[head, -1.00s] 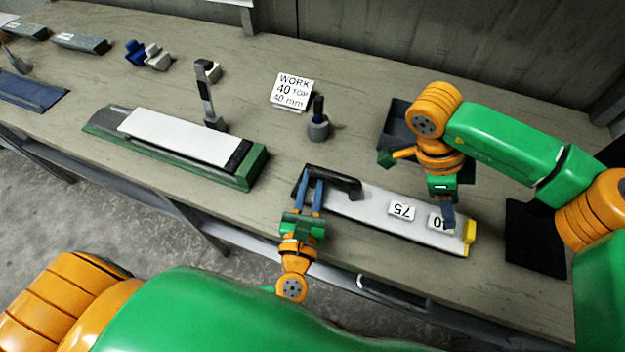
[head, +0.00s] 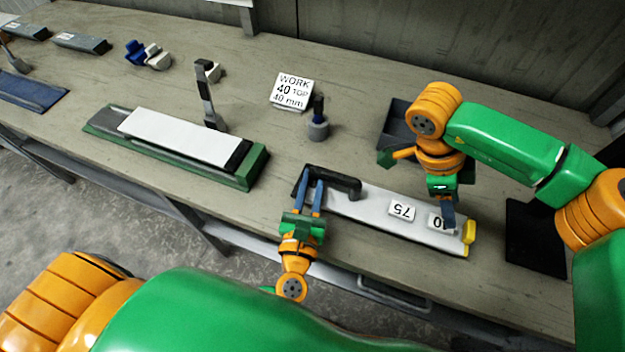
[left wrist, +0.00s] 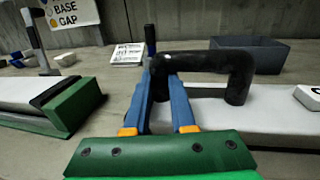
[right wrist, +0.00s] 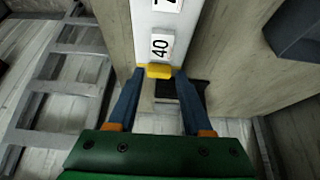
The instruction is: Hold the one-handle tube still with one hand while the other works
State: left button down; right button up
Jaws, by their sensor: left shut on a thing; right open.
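The one-handle tube, a long pale grey body (head: 375,212), lies near the table's front edge. A black handle (head: 340,182) stands at its left end, and a yellow piece (head: 469,232) sits at its right end. My left gripper (head: 311,176) is shut on the handle's left part; the left wrist view shows the handle (left wrist: 205,62) at the fingertips. My right gripper (head: 449,222) is open at the other end. In the right wrist view its fingers lie on either side of the yellow piece (right wrist: 158,71); I cannot tell whether they touch it.
A green tray (head: 255,168) with a white slab (head: 180,136) stands left. Behind are a sign reading 40 (head: 291,90), a small grey-based post (head: 318,128) and a dark bin (head: 396,125). A black mat (head: 535,238) lies right of the tube.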

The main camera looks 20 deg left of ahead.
aim_at(472, 229)
dwell(0.4)
jog(key=o, duration=0.6)
jog(key=d+r+y, duration=0.3)
jog(key=d+r, duration=0.1)
jog(key=r, duration=0.1)
jog(key=d+r+y, duration=0.2)
jog(key=shift+s+d+r+y, duration=0.2)
jog(key=shift+d+r+y, duration=0.05)
jog(key=shift+r+y, duration=0.1)
jog(key=shift+o, duration=0.2)
notch_tip(472, 229, down, 12)
jog(key=shift+r, duration=0.2)
grip_shut()
